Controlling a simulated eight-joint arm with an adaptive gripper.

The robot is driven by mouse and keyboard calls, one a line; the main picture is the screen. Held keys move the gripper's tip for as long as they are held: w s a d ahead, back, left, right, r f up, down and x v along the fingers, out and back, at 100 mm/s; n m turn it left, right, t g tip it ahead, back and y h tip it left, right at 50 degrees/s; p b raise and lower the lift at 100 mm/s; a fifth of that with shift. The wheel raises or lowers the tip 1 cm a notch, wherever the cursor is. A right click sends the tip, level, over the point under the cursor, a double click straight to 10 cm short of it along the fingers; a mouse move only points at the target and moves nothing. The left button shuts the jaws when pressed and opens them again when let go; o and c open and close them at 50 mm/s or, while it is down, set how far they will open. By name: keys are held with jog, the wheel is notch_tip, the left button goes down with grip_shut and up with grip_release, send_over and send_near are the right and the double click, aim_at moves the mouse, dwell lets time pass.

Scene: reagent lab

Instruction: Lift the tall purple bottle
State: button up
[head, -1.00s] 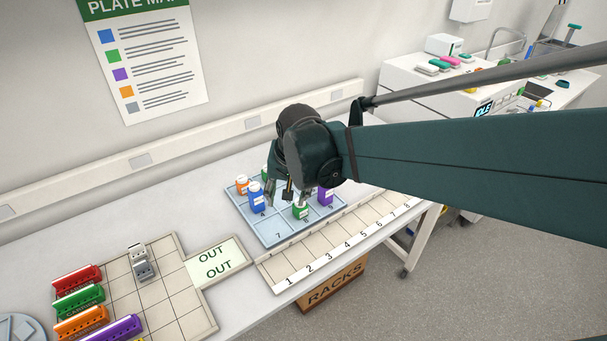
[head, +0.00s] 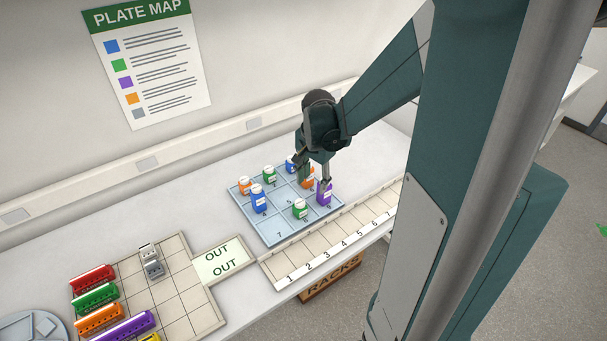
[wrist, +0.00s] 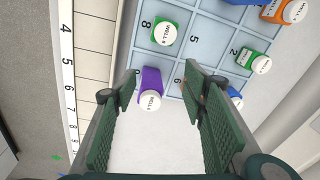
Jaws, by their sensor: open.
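The tall purple bottle (head: 324,192) with a white cap stands at the right side of the blue gridded tray (head: 270,236). My gripper (head: 314,182) is above the right part of the tray, pointing down, with one finger close to the purple bottle. In the wrist view the purple bottle (wrist: 150,86) shows its white cap and lies ahead of the gap between the open fingers (wrist: 160,88), nearer the left finger. The gripper holds nothing. I cannot tell whether a finger touches the bottle.
In the tray stand a green bottle (head: 300,209), a blue bottle (head: 258,199), two orange bottles (head: 245,185) (head: 307,181), another green bottle (head: 269,174) and another blue bottle (head: 290,166). A numbered strip (head: 330,250) runs along the tray's front. Colored racks (head: 95,296) stand at left.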

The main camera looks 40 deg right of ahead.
aim_at(326, 195)
jog(key=d, duration=0.1)
jog(key=d+f+m+p, duration=0.1)
jog(key=d+m+p, duration=0.1)
jog(key=shift+w+d+f+g, duration=0.1)
jog(key=shift+d+f+g, duration=0.2)
jog(key=shift+d+f, duration=0.1)
jog(key=shift+d+f+m+p, duration=0.4)
jog(key=shift+d+f+m, duration=0.15)
jog(key=shift+d, duration=0.4)
jog(key=shift+f, duration=0.15)
jog(key=shift+f, duration=1.2)
jog(key=shift+f, duration=0.15)
jog(key=shift+f, duration=2.45)
jog(key=shift+d, duration=0.1)
jog(key=shift+c, duration=0.7)
